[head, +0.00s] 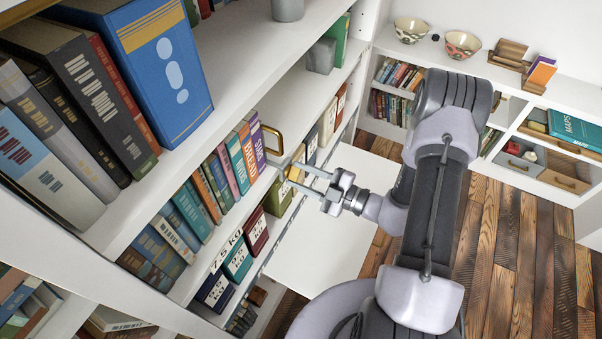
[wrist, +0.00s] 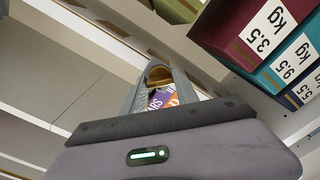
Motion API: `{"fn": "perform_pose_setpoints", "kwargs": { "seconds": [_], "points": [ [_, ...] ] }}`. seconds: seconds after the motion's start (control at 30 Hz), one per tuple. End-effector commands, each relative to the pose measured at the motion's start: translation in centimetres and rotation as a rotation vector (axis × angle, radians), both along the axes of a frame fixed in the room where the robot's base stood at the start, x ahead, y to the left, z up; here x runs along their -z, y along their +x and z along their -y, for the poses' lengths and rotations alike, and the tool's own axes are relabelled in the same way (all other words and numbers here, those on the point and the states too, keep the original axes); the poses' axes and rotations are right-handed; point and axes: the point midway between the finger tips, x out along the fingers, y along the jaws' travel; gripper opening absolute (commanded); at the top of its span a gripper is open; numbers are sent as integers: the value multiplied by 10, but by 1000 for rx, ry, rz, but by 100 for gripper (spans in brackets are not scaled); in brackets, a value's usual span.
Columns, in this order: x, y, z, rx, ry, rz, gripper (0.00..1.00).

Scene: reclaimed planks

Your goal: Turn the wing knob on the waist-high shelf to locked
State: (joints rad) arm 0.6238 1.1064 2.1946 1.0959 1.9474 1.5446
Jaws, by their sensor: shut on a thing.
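The wing knob (head: 293,173) is a small brass-yellow piece at the front edge of the waist-high shelf, just right of the row of upright books. My gripper (head: 291,175) reaches it from the right, with its two fingers on either side of it. In the wrist view, the fingers (wrist: 160,84) are shut on the brass knob (wrist: 160,75). Most of the knob is hidden by the fingers. I cannot read any lock marking or tell the knob's exact angle.
Upright books (head: 240,160) stand to the left. Boxes marked in kg (head: 238,261) sit on the shelf below. Wood floor (head: 490,265) is open at the right.

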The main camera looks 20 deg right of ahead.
Motion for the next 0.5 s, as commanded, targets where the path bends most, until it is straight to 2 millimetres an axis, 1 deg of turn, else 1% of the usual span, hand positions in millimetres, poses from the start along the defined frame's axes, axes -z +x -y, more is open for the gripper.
{"fn": "perform_pose_setpoints", "kwargs": {
  "seconds": [0.5],
  "points": [
    [1, 0, 0, 1, -334, 333, 0]
  ]
}}
